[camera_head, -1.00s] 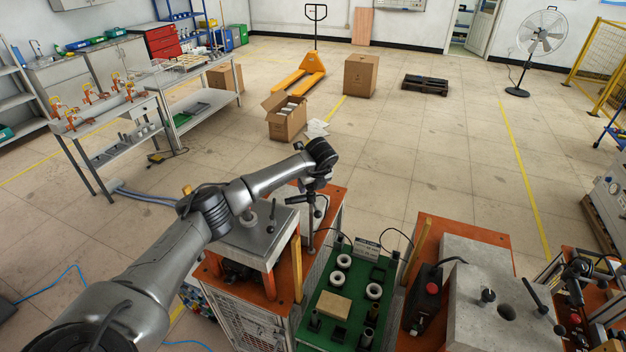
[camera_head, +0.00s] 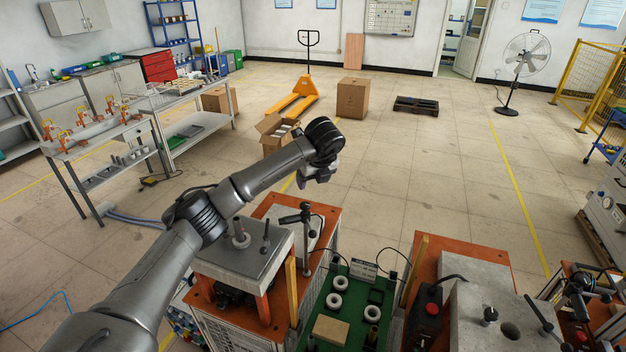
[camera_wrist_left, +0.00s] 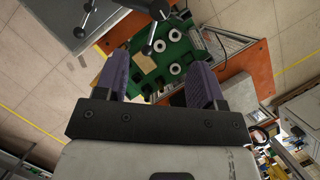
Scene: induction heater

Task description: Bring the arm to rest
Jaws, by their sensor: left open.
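My left arm (camera_head: 192,222) reaches in from the lower left in the head view. Its gripper (camera_head: 318,174) hangs in the air above and beyond the orange-topped heater bench, clear of everything. In the left wrist view its two purple fingers (camera_wrist_left: 160,78) stand wide apart with nothing between them. A pale ring (camera_head: 241,241) sits around a post on the grey plate (camera_head: 228,262) of the heater. My right gripper does not show.
A green tray (camera_head: 345,330) holds white rings (camera_head: 372,313) and a tan block (camera_head: 330,330). A clamp stand (camera_head: 307,238) rises from the left bench. A grey block machine (camera_head: 505,315) stands at right. Open floor (camera_head: 430,175) lies beyond.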

